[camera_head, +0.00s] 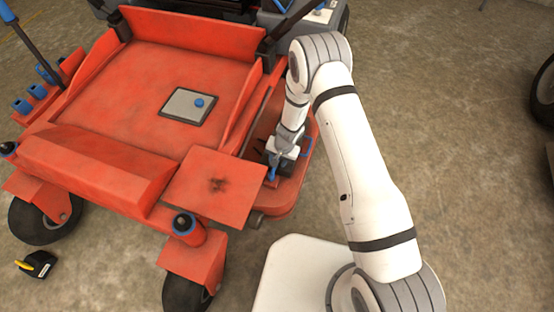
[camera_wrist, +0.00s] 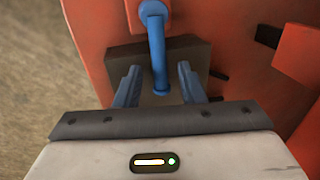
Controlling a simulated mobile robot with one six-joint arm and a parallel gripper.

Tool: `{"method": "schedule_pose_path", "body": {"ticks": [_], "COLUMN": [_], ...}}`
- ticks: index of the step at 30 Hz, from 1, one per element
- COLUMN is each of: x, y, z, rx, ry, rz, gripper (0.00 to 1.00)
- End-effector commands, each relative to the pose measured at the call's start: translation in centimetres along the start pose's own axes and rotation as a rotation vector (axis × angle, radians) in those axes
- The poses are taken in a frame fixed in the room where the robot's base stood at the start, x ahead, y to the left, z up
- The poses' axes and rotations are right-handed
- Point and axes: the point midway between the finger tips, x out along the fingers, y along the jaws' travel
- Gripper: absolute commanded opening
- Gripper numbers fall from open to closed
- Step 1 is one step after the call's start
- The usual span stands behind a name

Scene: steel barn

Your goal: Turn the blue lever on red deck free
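My gripper (camera_wrist: 158,76) is open. Its two blue fingers stand on either side of the lever's lower part, with a gap visible on each side. In the head view my gripper (camera_head: 280,160) is low over the red side deck (camera_head: 290,196), and the arm hides part of this spot.
A raised red plate (camera_head: 212,185) with a dark smudge is left of my gripper. A grey panel with a blue knob (camera_head: 199,103) lies on the machine's floor. Open concrete lies to the right.

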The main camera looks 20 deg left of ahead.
Motion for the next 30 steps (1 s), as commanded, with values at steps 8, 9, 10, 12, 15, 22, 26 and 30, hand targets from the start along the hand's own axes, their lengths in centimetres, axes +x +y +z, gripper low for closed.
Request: {"method": "schedule_pose_path", "body": {"ticks": [8, 9, 10, 12, 15, 22, 26, 30], "x": [-0.06, -0.06, -0.06, -0.07, -0.07, -0.08, -0.08, -0.03], "y": [0.02, 0.03, 0.03, 0.03, 0.05, 0.07, 0.09, -0.15], "z": [-0.04, -0.04, -0.04, -0.05, -0.05, -0.07, -0.07, -0.07], "rx": [0.001, 0.001, 0.001, 0.001, 0.001, 0.002, 0.002, 0.002], "ry": [0.000, 0.000, 0.000, 0.000, 0.001, 0.001, 0.001, 0.000], "rz": [0.000, 0.000, 0.000, 0.000, 0.000, 0.000, 0.000, 0.000], "gripper": [0.26, 0.23, 0.20, 0.15, 0.07, 0.00, 0.00, 0.00]}}
